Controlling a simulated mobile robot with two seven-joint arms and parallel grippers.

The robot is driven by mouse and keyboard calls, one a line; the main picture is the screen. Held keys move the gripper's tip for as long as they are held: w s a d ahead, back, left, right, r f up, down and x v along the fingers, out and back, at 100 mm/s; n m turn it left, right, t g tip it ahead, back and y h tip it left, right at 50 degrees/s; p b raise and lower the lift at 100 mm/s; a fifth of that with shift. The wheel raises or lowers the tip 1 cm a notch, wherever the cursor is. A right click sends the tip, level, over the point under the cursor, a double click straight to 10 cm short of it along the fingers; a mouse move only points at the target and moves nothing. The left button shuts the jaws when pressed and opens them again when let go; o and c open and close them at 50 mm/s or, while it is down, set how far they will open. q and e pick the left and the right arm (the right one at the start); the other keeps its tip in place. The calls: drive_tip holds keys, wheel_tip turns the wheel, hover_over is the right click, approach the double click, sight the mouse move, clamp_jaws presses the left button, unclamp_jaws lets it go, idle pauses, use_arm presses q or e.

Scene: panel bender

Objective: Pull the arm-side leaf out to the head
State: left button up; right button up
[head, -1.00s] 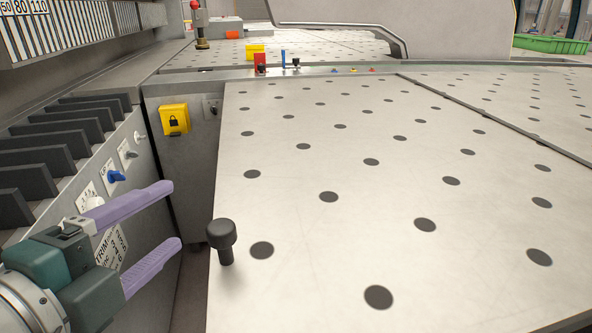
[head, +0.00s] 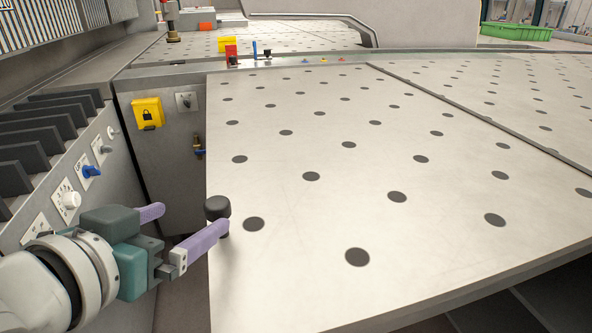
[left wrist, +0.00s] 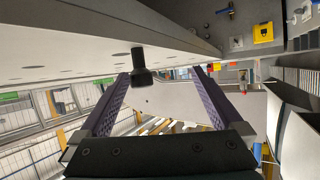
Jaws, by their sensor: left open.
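The arm-side leaf (head: 330,135) is a pale flat panel with dark round holes, its left edge near the grey cabinet. In the left wrist view, the knob (left wrist: 139,64) shows between the tips of the open left gripper (left wrist: 162,72), closer to the left finger. I cannot tell whether a finger touches it. My right gripper is not in view.
A grey cabinet with a yellow lock plate (head: 148,113), a blue knob (head: 91,171) and a white knob (head: 67,201) stands left of the leaf. Dark fins (head: 38,127) line its top. A seam (head: 470,115) separates another perforated panel to the right. A green crate (head: 516,32) is far back.

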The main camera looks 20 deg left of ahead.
use_arm(q)
drive_tip(key=w+m+t+h+b, duration=0.1)
drive_tip(key=w+t, duration=0.1)
drive_tip(key=w+t+h+b, duration=0.2)
drive_tip(key=w, duration=0.1)
drive_tip(key=shift+w+a+r+m, duration=0.15)
drive_tip(key=shift+w+m, duration=0.2)
drive_tip(key=shift+m, duration=0.05)
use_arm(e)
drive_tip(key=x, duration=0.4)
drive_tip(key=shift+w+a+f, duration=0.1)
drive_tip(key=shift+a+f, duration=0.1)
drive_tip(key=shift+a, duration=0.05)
